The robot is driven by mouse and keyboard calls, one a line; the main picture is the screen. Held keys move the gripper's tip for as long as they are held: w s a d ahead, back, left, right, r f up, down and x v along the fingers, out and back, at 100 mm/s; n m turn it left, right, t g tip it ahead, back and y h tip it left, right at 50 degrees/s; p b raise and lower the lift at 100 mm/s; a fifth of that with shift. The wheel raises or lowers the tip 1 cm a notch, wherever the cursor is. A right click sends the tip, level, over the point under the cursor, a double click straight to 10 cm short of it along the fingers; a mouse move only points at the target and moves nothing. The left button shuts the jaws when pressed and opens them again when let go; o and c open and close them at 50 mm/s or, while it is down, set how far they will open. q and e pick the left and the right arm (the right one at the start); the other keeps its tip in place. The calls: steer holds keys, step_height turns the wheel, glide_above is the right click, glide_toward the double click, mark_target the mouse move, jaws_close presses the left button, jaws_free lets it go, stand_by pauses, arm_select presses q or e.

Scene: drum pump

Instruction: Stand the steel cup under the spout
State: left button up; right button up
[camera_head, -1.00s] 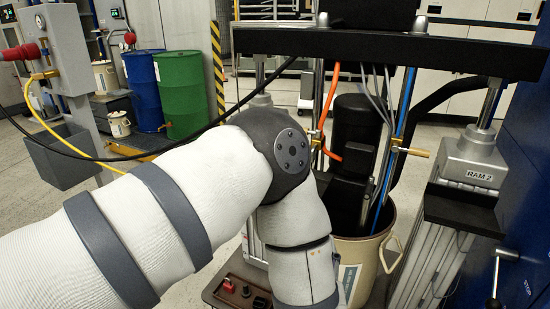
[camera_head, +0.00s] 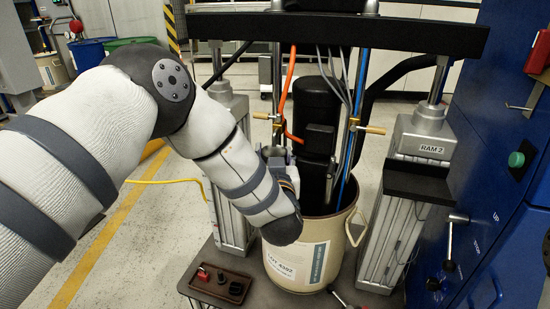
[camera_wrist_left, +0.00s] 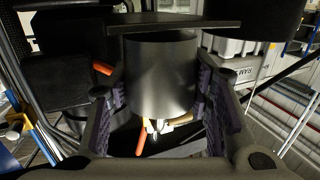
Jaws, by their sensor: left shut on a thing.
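My left gripper (camera_head: 282,168) is in front of the black pump, above the left side of the beige drum (camera_head: 293,257), partly hidden by its own wrist. In the left wrist view, its two fingers are shut on the steel cup (camera_wrist_left: 160,75), a smooth dark grey cylinder that looks upright. A small grey part between the fingers in the head view looks like the cup's rim (camera_head: 273,153). I cannot pick out the spout with certainty; brass fittings (camera_head: 265,116) sit on the pump lines nearby. My right gripper is not in view.
The black pump (camera_head: 317,115) stands in the drum between two ram columns, the right one marked RAM 2 (camera_head: 425,140). A dark crossbar (camera_head: 340,34) spans above. A small tray (camera_head: 222,284) with small parts lies at the drum's front left. Hoses hang close by.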

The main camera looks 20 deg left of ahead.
arm_select(q)
steer(key=shift+f, duration=0.3)
steer(key=shift+r, duration=0.1)
steer(key=shift+f, duration=0.25)
steer(key=o, duration=1.1)
steer(key=shift+o, duration=0.2)
steer(key=shift+r, duration=0.1)
